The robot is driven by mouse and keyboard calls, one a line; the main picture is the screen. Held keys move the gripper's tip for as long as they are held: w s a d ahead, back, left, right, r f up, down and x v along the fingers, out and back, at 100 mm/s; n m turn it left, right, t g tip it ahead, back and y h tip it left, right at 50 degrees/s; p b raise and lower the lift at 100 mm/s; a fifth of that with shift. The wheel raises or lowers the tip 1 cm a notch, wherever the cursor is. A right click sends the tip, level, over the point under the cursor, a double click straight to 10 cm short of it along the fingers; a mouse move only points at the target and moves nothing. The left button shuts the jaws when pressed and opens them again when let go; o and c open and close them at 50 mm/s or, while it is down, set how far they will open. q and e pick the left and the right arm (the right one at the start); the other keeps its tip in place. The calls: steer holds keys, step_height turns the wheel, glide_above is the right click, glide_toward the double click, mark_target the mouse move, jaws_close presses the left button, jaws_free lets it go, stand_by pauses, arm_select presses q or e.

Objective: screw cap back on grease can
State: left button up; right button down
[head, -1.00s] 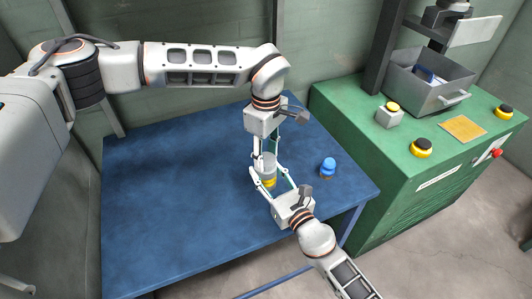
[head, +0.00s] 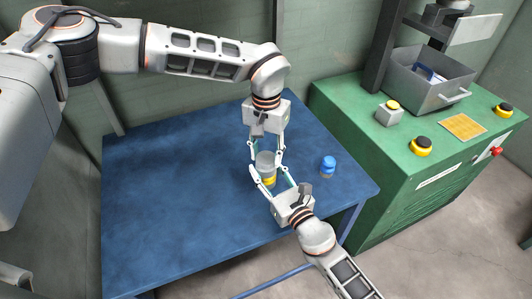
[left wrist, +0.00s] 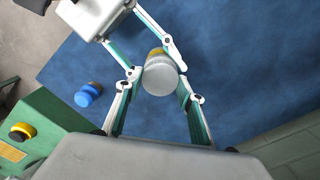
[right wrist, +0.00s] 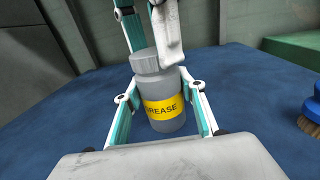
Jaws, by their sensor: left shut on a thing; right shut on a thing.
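The grease can (head: 269,178) stands upright on the blue table, grey with a yellow label that reads "GREASE" in the right wrist view (right wrist: 165,108). Its grey ridged cap (right wrist: 145,62) sits on top of the can; whether it is fully tight I cannot tell. The left wrist view looks down on the cap (left wrist: 161,79). My left gripper (head: 266,157) points down from above and is shut on the cap, one finger on each side. My right gripper (head: 269,184) comes from the front right and is shut around the can's body, low down.
A blue brush (head: 328,166) stands on the table (head: 180,200) right of the can. A green cabinet (head: 390,165) with buttons and a grey bin (head: 428,85) adjoins the table's right side. The table's left half is clear.

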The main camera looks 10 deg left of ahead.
arm_select(q)
steer(key=m, duration=0.3)
steer(key=shift+m, duration=0.3)
steer(key=o, duration=0.7)
steer(key=shift+c, duration=0.7)
